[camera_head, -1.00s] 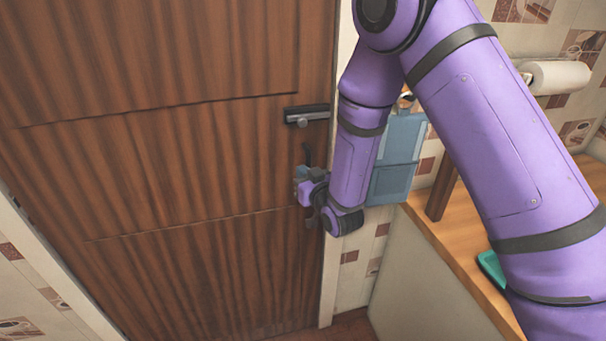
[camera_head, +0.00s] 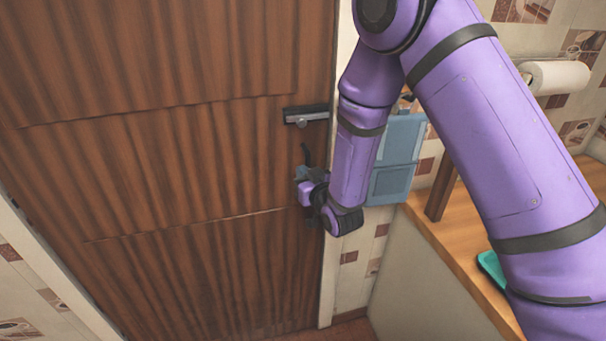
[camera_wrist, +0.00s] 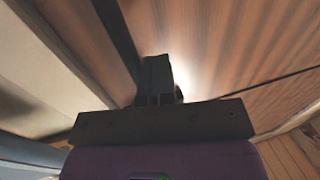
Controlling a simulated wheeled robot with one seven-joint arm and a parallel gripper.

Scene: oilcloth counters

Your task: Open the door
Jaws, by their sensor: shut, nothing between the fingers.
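The brown wooden door (camera_head: 180,170) fills the left of the head view and looks closed in its frame. A metal latch or lock plate (camera_head: 305,115) sits near its right edge. A dark, thin handle part (camera_head: 306,154) shows just above my gripper (camera_head: 303,172), which is at the door's right edge, below the latch. In the wrist view my gripper's fingers (camera_wrist: 158,80) are together with nothing between them, close to the door surface (camera_wrist: 235,60). My wrist hides part of the handle area, so I cannot tell whether the fingers touch the handle.
A blue hanging holder (camera_head: 398,155) is on the wall right behind my forearm. A wooden counter (camera_head: 455,260) with a teal item (camera_head: 491,268) stands at the right. A paper roll (camera_head: 556,77) hangs above it. Some floor (camera_head: 345,331) shows below the door.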

